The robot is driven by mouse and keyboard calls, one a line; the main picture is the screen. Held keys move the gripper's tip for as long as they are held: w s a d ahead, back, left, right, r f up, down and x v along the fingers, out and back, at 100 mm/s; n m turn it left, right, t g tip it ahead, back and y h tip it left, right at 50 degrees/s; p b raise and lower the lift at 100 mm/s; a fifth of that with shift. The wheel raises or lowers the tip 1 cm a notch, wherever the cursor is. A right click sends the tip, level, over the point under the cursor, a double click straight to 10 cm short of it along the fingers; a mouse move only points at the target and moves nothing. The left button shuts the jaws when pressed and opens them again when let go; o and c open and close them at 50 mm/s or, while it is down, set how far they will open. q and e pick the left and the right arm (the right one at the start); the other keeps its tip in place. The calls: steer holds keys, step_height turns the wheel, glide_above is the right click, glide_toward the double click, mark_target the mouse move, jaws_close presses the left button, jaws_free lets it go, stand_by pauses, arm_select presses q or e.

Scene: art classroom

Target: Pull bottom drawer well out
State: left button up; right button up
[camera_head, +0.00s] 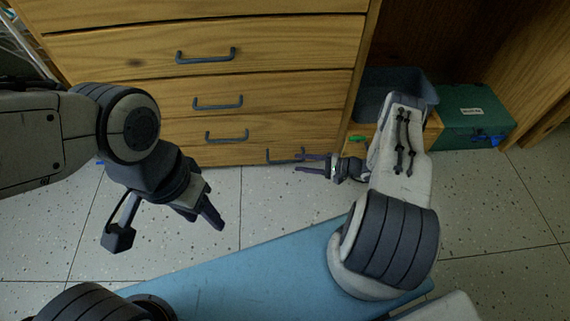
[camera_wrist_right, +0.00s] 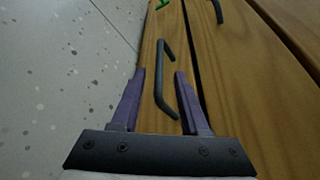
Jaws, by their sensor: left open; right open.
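The wooden cabinet's bottom drawer (camera_head: 238,155) sits just above the floor and looks shut; its front also shows in the right wrist view (camera_wrist_right: 151,45). Its dark bar handle (camera_head: 284,155) is right of the handles above. In the right wrist view the handle (camera_wrist_right: 160,75) appears between the two purple fingers of my right gripper (camera_wrist_right: 161,72). The fingers are open and do not grip it; I cannot tell how deep it lies between them. In the head view my right gripper (camera_head: 299,163) is low at the drawer front. My left gripper (camera_head: 168,226) is open and empty, left of it.
Upper drawers (camera_head: 290,50) with dark handles rise above. A green box (camera_head: 475,115) and a dark grey bin (camera_head: 385,88) stand right of the cabinet. Speckled floor (camera_head: 265,200) lies clear before the drawer. A small green item (camera_wrist_right: 160,4) shows at the wrist view's top.

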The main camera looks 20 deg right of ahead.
mark_target(285, 161)
steer(key=b+x, duration=0.2)
steer(key=x, duration=0.3)
steer(key=shift+w+a+f, duration=0.15)
steer(key=shift+a+f, duration=0.1)
steer(key=shift+a, duration=0.1)
steer(key=shift+w+a, duration=0.25)
steer(key=shift+a, duration=0.1)
jaws_close()
stand_by(0.8)
